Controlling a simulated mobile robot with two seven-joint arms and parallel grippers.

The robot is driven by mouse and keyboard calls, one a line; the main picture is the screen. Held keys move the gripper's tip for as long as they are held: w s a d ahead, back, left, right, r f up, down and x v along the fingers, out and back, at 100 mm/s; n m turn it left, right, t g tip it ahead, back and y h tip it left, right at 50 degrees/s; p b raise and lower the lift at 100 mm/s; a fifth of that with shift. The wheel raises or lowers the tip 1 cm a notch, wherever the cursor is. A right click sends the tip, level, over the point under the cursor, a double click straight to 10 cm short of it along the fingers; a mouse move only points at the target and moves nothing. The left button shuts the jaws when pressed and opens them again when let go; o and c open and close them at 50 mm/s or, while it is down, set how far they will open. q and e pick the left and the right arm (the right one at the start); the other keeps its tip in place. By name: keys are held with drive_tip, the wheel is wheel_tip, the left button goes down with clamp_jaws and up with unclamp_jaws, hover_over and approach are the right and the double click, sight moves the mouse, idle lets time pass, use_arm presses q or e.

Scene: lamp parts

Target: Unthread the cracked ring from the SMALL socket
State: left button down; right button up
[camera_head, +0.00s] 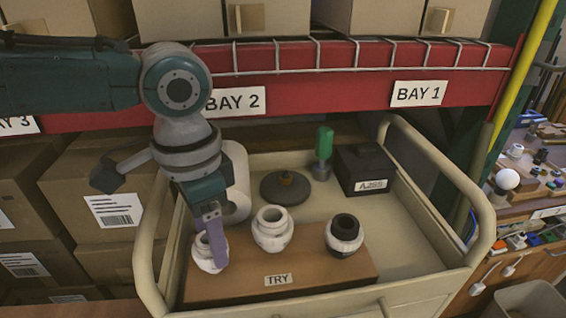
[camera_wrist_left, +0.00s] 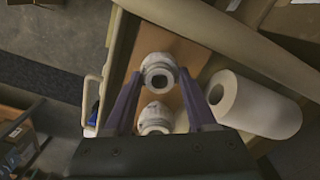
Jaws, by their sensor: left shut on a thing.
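Three lamp sockets stand in a row on a brown board marked TRY (camera_head: 325,285). The left white socket (camera_head: 203,262) is at the board's left end, the middle white socket (camera_head: 272,236) is beside it, and the socket with a dark top (camera_head: 343,236) is on the right. My left gripper (camera_head: 216,247) points down, shut on the left socket; that socket shows between the fingertips in the left wrist view (camera_wrist_left: 158,66). I cannot tell whether the fingers hold its ring or its body. No crack can be made out. My right gripper is not in view.
Behind the board are a white roll (camera_head: 237,180), a dark round base (camera_head: 286,188), a green-handled tool (camera_head: 323,150) and a black box (camera_head: 365,170). The cart's raised rails (camera_head: 440,160) flank them. The red shelf beam (camera_head: 300,82) runs behind.

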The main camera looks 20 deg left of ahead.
use_arm(q)
drive_tip(key=shift+r+n+p, duration=0.2)
drive_tip(key=shift+n+p, duration=1.7)
drive_tip(key=shift+n, duration=0.4)
drive_tip(key=shift+f+n, duration=0.1)
drive_tip(key=shift+n, duration=0.4)
drive_tip(key=shift+p, duration=0.3)
drive_tip(key=shift+n+p, duration=0.85)
drive_tip(key=shift+n, duration=0.35)
drive_tip(key=n+p, duration=0.1)
drive_tip(key=n, duration=0.2)
drive_tip(key=shift+p, duration=0.35)
drive_tip(key=shift+a+n, duration=0.1)
drive_tip(key=shift+n, duration=0.6)
drive_tip(key=shift+p, duration=0.3)
